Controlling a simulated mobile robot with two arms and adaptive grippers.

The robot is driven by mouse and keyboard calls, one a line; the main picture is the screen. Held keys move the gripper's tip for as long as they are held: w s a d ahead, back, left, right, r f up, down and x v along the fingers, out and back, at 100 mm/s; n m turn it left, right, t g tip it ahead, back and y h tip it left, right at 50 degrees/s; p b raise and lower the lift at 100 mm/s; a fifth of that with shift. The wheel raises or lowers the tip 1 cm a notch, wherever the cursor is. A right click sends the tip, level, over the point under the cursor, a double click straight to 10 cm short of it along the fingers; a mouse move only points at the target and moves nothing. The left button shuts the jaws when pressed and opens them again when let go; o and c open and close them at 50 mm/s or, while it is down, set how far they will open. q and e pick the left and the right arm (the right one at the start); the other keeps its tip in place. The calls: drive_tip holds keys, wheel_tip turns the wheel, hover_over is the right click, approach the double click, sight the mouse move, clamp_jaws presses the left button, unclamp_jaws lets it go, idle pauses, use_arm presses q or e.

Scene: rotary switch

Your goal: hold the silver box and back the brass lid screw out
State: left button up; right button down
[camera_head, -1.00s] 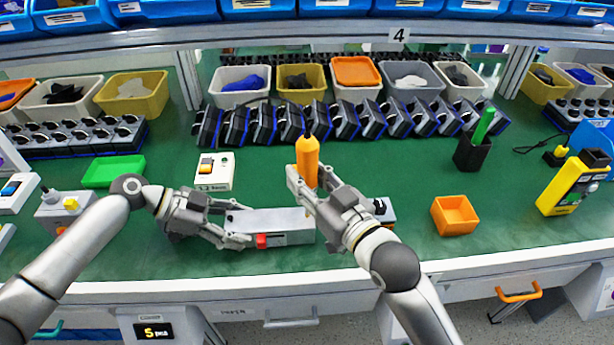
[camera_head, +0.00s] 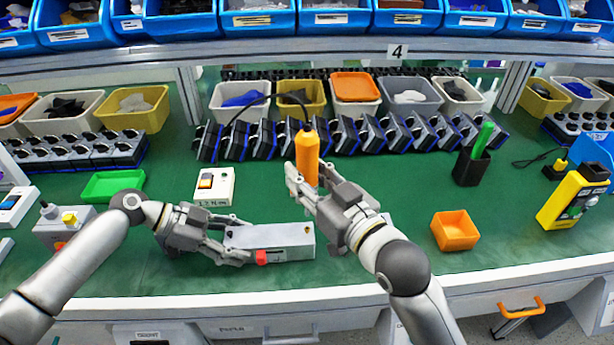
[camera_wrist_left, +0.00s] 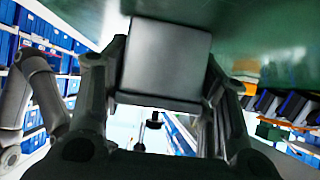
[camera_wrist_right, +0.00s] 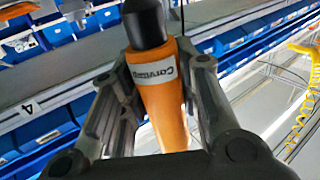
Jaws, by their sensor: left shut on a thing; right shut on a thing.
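The silver box (camera_head: 290,236) lies along the front of the green bench in the head view, with a red part (camera_head: 262,257) on its front. My left gripper (camera_head: 238,238) is shut on its left end; the box's grey face (camera_wrist_left: 165,62) shows between the fingers in the left wrist view. My right gripper (camera_head: 308,182) is shut on an upright orange screwdriver (camera_head: 307,150) with a black cord, above the box's right end. The screwdriver's body also shows in the right wrist view (camera_wrist_right: 163,100). Its tip is hidden, and I cannot make out the brass screw.
A white switch box (camera_head: 214,186) stands behind the silver box. An open orange bin (camera_head: 455,231) is to the right, a green tray (camera_head: 112,185) to the left. A row of dark switch units (camera_head: 340,137) lines the back. The bench between the orange bin and yellow meter (camera_head: 572,205) is clear.

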use_arm(q)
drive_tip(key=o, duration=1.5)
use_arm(e)
drive_tip(key=shift+r, duration=0.1)
